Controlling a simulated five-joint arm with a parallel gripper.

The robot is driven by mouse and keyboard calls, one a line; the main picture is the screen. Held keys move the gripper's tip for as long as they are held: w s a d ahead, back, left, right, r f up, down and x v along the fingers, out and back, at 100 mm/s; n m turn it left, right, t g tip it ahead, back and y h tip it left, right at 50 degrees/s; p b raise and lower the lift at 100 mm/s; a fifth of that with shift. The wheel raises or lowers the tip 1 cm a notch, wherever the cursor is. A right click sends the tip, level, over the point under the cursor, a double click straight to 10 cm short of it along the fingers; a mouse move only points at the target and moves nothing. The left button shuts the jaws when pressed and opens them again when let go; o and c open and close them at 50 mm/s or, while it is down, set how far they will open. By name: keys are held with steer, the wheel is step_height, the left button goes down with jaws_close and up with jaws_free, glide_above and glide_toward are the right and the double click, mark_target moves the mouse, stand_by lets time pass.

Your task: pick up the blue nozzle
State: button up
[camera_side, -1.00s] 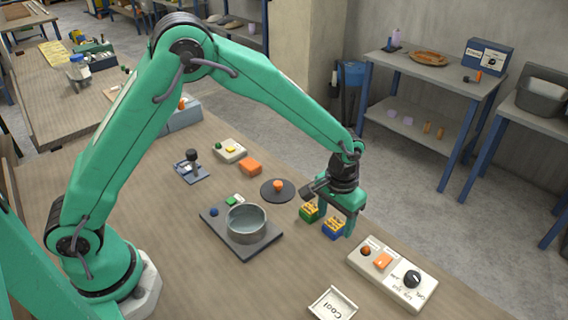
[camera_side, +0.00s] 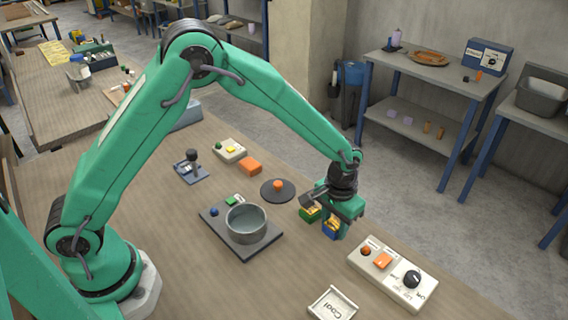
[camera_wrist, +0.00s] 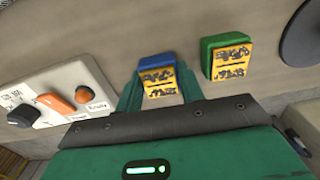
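The blue nozzle (camera_side: 329,232) is a small block with a blue body and a yellow, dark-marked top, standing on the wooden bench. It also shows in the wrist view (camera_wrist: 158,80). My gripper (camera_side: 335,225) is lowered over it, and its green fingers stand on either side of the block. The fingers look open around it; I cannot tell whether either one touches. My gripper hides part of the nozzle in the side view. A similar green-bodied block (camera_side: 309,214) stands close by on the left.
A control box (camera_side: 392,272) with an orange switch and black knob lies to the right. A tray labelled Cool (camera_side: 333,304) is near the front. A metal pot (camera_side: 246,223) sits on a dark plate, and a dark disc (camera_side: 291,190) with an orange knob lies behind.

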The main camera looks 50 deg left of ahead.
mark_target(335, 222)
steer(key=shift+r, duration=0.1)
steer(key=shift+r, duration=0.85)
step_height(335, 222, up, 2)
steer(key=shift+r, duration=0.25)
steer(key=s+d+r, duration=0.2)
steer(key=s, duration=0.1)
steer(key=s+d+r, duration=0.2)
steer(key=s, duration=0.1)
steer(key=s+d+r, duration=0.2)
steer(key=s+d, duration=0.1)
steer(key=shift+s+r, duration=0.2)
steer(key=shift+r, duration=0.1)
steer(key=shift+n, duration=0.3)
steer(key=s+a, duration=0.2)
steer(key=a, duration=0.5)
steer(key=s+a, duration=0.2)
steer(key=a, duration=0.4)
steer(key=s+a+r, duration=0.1)
steer(key=a, duration=0.6)
steer(key=shift+s+a, duration=0.3)
steer(key=shift+s, duration=0.1)
